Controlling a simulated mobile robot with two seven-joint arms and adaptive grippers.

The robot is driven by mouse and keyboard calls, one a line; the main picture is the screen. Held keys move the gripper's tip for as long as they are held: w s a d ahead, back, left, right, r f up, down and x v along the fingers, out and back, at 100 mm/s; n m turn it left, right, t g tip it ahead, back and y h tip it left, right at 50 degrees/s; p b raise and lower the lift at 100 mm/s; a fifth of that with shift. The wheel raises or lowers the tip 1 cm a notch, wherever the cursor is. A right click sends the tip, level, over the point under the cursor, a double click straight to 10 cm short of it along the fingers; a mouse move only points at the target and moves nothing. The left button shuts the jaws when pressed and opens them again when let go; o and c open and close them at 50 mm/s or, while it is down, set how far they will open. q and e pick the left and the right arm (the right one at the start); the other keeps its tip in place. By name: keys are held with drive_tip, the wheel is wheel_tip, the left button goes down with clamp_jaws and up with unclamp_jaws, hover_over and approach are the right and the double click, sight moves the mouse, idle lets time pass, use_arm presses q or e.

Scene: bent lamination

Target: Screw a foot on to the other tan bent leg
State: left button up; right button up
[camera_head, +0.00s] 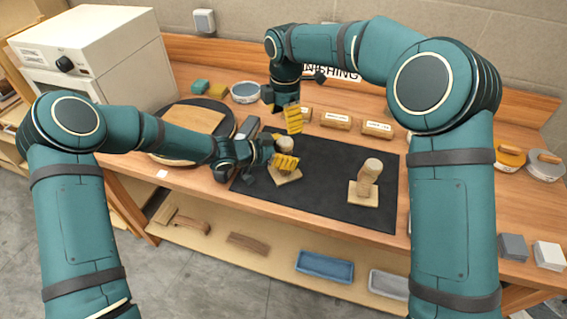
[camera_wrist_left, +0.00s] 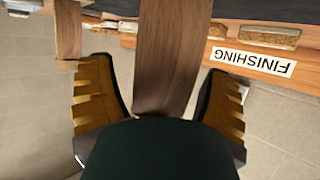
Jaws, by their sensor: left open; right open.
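Two tan bent legs stand on the dark mat (camera_head: 325,205), each on a pale square base. The right one (camera_head: 369,172) is clear of both grippers. The left one (camera_head: 285,145) is partly hidden by my left gripper (camera_head: 286,163), whose yellow fingers are beside it above its base (camera_head: 285,179). In the left wrist view a brown wooden piece (camera_wrist_left: 172,50) stands between the open fingers (camera_wrist_left: 160,105); I cannot tell whether they touch it. My right gripper (camera_head: 294,118) is open above and behind the left leg. I cannot make out a separate foot.
Labelled wooden blocks (camera_head: 336,119) lie behind the mat. A round dark turntable (camera_head: 158,155) with tan boards is at left, beside a white oven (camera_head: 95,55). Cans (camera_head: 510,159) and grey blocks (camera_head: 513,247) are at right. Blue tray (camera_head: 324,267) is on the lower shelf.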

sight(285, 141)
use_arm(q)
drive_tip(key=shift+w+d+f, duration=0.1)
drive_tip(key=shift+d+f, duration=0.05)
drive_tip(key=shift+d, duration=0.1)
clamp_jaws()
use_arm(e)
drive_tip(key=shift+f, duration=0.1)
idle(0.4)
drive_tip(key=shift+f, duration=3.95)
